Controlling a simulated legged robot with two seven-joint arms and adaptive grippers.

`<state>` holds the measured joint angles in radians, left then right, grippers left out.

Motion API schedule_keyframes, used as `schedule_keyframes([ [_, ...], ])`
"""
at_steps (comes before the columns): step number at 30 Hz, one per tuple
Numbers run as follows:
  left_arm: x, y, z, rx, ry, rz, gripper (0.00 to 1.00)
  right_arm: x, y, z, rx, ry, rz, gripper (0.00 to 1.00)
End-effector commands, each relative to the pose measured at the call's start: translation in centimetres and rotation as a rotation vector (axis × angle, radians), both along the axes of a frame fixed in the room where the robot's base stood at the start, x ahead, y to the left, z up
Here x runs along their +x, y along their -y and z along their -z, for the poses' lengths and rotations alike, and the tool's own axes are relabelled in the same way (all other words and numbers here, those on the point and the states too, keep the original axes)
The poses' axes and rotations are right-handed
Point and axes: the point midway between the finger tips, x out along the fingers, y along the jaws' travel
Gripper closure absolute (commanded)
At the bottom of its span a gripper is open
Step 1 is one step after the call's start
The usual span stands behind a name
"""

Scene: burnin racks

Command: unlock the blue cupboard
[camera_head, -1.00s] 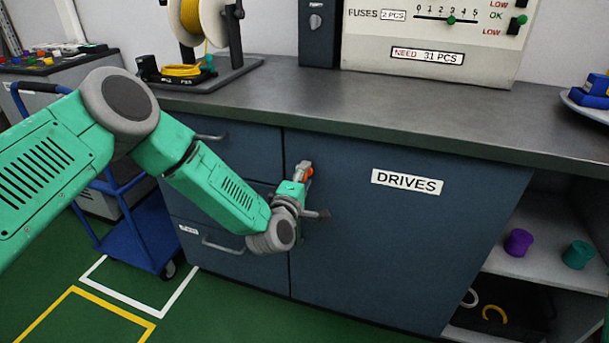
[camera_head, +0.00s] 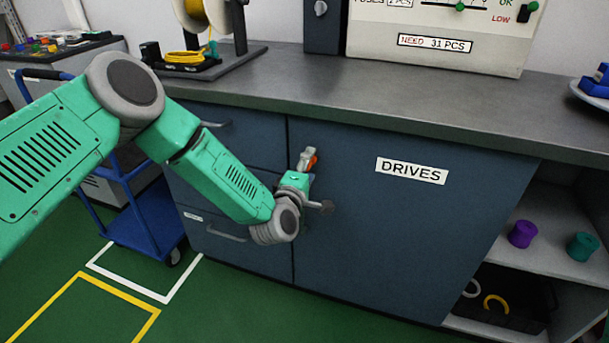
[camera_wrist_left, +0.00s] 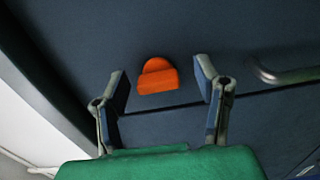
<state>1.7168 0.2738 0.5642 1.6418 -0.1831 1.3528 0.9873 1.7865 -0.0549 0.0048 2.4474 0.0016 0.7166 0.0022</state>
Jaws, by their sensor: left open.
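The blue cupboard door (camera_head: 400,240) carries a white "DRIVES" label (camera_head: 411,171) and is closed. An orange latch or knob (camera_head: 313,162) sits near the door's upper left edge, partly hidden by my gripper. It also shows in the left wrist view (camera_wrist_left: 158,76), standing on the dark blue panel. My left gripper (camera_head: 316,181) is at the door front, its fingers spread. In the left wrist view my left gripper (camera_wrist_left: 162,80) has one finger on each side of the orange piece, with gaps on both sides. My right gripper is not in view.
Drawers with metal handles (camera_head: 226,233) adjoin the door on the left. The dark worktop (camera_head: 330,95) overhangs it. A blue trolley (camera_head: 140,226) stands at left. Open shelves (camera_head: 555,260) with purple and teal spools are at right. The green floor in front is clear.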

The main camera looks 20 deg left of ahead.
Motion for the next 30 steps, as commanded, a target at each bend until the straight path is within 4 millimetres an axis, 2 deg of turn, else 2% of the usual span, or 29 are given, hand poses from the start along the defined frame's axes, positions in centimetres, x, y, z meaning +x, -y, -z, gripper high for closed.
schedule_keyframes([
  [15, -9.6, -0.3, 0.2, 0.001, -0.006, 0.003, 0.43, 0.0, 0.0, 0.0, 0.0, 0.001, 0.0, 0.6],
  [21, -11.3, -0.3, 0.3, 0.001, -0.006, 0.002, 0.43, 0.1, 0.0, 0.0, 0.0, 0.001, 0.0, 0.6],
  [30, -11.5, -0.3, 0.2, 0.001, -0.004, 0.001, 0.43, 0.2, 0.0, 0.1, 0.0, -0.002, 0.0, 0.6],
])
